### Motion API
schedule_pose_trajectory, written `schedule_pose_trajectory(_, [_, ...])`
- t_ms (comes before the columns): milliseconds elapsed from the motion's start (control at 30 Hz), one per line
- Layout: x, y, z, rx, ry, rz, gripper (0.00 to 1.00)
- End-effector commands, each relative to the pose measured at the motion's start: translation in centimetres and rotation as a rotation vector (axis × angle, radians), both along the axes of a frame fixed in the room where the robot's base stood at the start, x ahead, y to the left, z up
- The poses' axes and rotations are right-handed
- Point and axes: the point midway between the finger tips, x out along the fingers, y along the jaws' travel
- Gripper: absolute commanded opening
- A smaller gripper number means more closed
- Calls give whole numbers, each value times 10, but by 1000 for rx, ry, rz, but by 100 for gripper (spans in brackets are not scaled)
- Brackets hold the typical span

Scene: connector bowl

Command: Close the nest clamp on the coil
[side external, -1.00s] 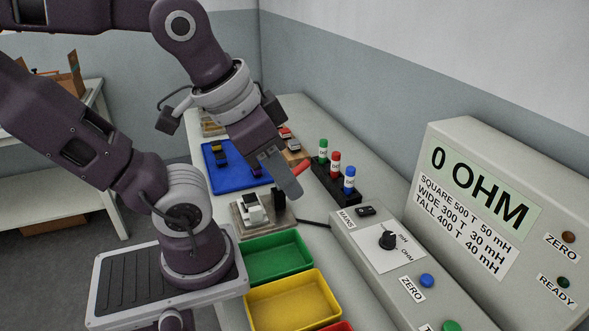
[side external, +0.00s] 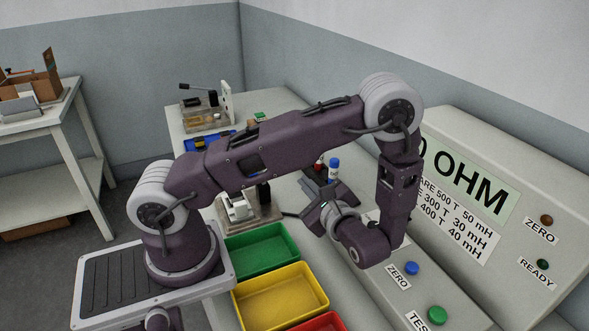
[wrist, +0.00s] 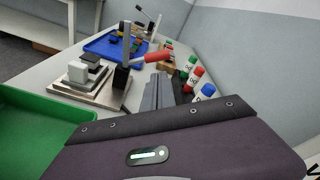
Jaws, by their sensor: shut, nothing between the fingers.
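The nest (wrist: 62,88) is a flat plate left of my gripper in the wrist view; its pale base (side external: 262,222) also shows beside the green bin in the side view. A white blocky part (wrist: 77,73), perhaps the coil, sits on it with a dark block behind. The clamp (wrist: 122,78) has a black body, an upright metal bar and a red handle (wrist: 157,56) sticking out to the right, so it looks open. My gripper (wrist: 160,90) is shut and empty, just right of the clamp, apparently apart from it. It is partly seen in the side view (side external: 318,190); my arm hides the handle there.
Blue (wrist: 204,92), red (wrist: 194,76) and green-capped tubes stand in a rack close to my gripper's right. A blue tray (wrist: 101,48) with small parts lies beyond. Green (side external: 262,252) and yellow (side external: 282,298) bins stand in front. The meter box (side external: 470,190) bounds the right.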

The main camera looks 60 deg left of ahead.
Motion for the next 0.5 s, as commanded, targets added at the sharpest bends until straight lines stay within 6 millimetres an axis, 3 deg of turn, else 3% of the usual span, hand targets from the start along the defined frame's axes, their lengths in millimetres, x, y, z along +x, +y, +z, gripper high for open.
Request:
schedule_pose_trajectory(133, [6, 0, -11, 32, 19, -45, 0])
schedule_pose_trajectory(500, [6, 6, -11, 32, 20, -45, 0])
